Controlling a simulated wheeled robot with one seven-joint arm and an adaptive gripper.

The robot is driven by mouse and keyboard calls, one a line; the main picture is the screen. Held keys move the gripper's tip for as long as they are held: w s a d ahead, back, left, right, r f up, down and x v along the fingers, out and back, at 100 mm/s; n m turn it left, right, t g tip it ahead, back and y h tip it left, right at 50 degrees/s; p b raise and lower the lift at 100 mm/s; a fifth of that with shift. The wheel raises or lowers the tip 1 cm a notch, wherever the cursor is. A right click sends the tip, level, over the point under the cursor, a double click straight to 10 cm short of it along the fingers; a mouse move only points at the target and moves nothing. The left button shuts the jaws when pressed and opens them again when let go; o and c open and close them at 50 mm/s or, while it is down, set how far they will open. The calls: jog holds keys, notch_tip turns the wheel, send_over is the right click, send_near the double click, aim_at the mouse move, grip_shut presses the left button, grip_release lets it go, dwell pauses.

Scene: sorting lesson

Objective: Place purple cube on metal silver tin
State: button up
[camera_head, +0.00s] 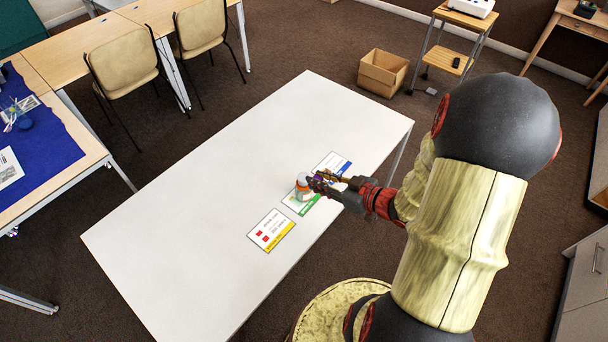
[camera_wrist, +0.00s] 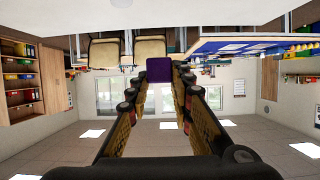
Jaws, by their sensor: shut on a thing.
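The purple cube (camera_wrist: 160,70) is between my fingertips (camera_wrist: 158,82) in the wrist view. My gripper (camera_head: 320,182) is shut on it above the white table in the head view, where only a small purple patch shows among the dark fingers. A small upright container (camera_head: 303,188) with an orange band and a pale greyish body stands on the green-edged card, just left of my fingertips. I cannot tell for sure whether it is the metal silver tin, or whether the cube touches it. No other tin shows clearly.
The white table (camera_head: 220,180) is clear on its left and far parts. A yellow-edged card (camera_head: 271,231), a green-edged card (camera_head: 306,210) and a blue-edged card (camera_head: 335,162) lie in a row near its right edge. A cardboard box (camera_head: 383,72) stands on the floor beyond.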

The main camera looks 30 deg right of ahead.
jog(key=w+d+f+b, duration=0.1)
jog(key=w+f, duration=0.2)
jog(key=w, duration=0.1)
jog(key=w+d+f+b, duration=0.1)
jog(key=w+f+b, duration=0.1)
jog(key=w+f, duration=0.1)
jog(key=w+d+f+b, duration=0.1)
jog(key=w+f, duration=0.2)
jog(key=w, duration=0.2)
jog(key=shift+w, duration=0.3)
jog(key=shift+w+d+f+b, duration=0.15)
jog(key=shift+f+b, duration=0.35)
jog(key=shift+f, duration=0.5)
jog(key=shift+w+a+f+b, duration=0.1)
jog(key=shift+w+f+b, duration=0.3)
jog(key=shift+f, duration=0.6)
jog(key=shift+s, duration=0.15)
jog(key=shift+f, duration=0.15)
jog(key=o, duration=1)
